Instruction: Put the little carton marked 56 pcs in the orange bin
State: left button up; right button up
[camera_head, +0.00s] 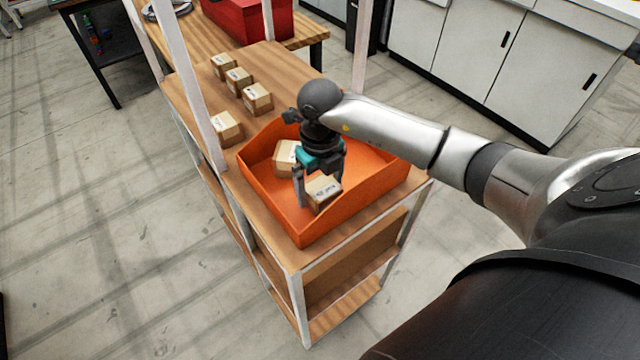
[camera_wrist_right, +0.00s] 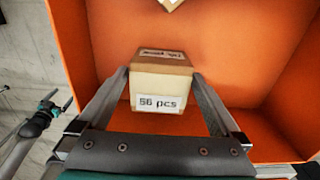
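The little carton marked 56 pcs (camera_wrist_right: 160,82) is a tan box with a white label facing the right wrist camera. It is between the fingers of my right gripper (camera_wrist_right: 161,76), which look closed against its two sides. In the head view the carton (camera_head: 323,191) is inside the orange bin (camera_head: 272,205), low near its front wall. My right gripper (camera_head: 318,185) reaches down into the bin from above. Whether the carton touches the bin floor is unclear. A dark and teal part at the left of the wrist view looks like my left gripper (camera_wrist_right: 45,112); its fingers are unclear.
Another carton (camera_head: 286,158) lies in the bin behind the held one. Several similar cartons, such as the nearest one (camera_head: 226,128), stand on the wooden shelf top (camera_head: 190,95) left of the bin. White posts (camera_head: 193,85) rise at the shelf's edges.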

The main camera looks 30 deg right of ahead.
aim_at(320, 184)
jog(key=shift+r, duration=0.15)
jog(key=shift+w+r, duration=0.1)
jog(key=shift+r, duration=0.25)
notch_tip(320, 184, up, 11)
jog(key=shift+r+b, duration=0.2)
jog(key=shift+b, duration=0.25)
